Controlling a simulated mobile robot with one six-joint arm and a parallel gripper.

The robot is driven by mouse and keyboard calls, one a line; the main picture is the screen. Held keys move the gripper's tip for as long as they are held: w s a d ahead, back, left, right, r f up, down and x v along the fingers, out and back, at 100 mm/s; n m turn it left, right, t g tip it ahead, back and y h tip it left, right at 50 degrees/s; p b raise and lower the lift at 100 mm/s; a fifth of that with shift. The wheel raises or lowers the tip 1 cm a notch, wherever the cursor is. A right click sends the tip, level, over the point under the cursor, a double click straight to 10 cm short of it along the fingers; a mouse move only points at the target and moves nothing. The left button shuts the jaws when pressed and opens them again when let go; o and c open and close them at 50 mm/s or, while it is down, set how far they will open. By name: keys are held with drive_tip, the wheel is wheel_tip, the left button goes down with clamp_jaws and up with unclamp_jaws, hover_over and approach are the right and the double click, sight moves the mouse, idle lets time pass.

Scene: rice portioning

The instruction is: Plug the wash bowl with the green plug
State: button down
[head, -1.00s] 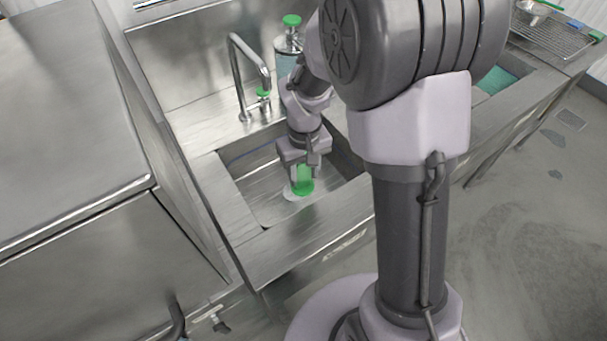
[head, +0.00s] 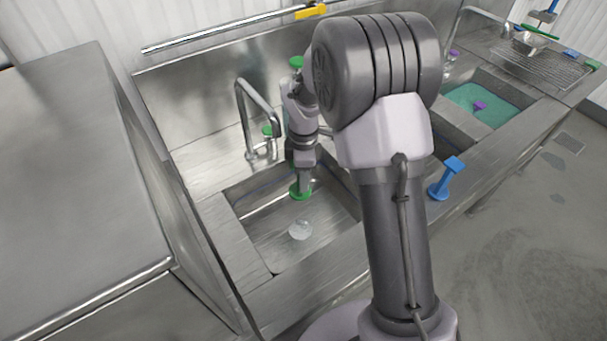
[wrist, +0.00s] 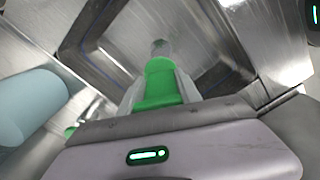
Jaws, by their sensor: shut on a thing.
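My gripper (head: 303,178) is shut on the green plug (head: 299,192), which has a wide flange at its lower end. The plug is held over the wash bowl (head: 268,258), toward its back wall. The round pale drain (head: 300,230) shows uncovered on the bowl floor, nearer the front and apart from the plug. The exact height of the plug above the floor is hard to tell.
A bent tap (head: 250,108) stands at the bowl's back left. A bottle with a green top (head: 296,62) is behind my arm. To the right are a blue handled thing (head: 446,178) and a teal-filled basin (head: 500,112) with a purple thing (head: 479,105).

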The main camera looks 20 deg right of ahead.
wheel_tip(320, 180, down, 20)
drive_tip(key=b, duration=1.4)
drive_tip(key=shift+r, duration=0.15)
drive_tip(key=shift+f+b, duration=0.3)
drive_tip(key=shift+f, duration=0.3)
drive_tip(key=shift+f, duration=0.5)
drive_tip(key=c, duration=0.7)
unclamp_jaws()
drive_tip(key=shift+c, duration=0.2)
wheel_tip(320, 180, up, 20)
drive_tip(key=p, duration=1.6)
drive_tip(key=shift+r+p, duration=0.1)
drive_tip(key=shift+p, duration=0.25)
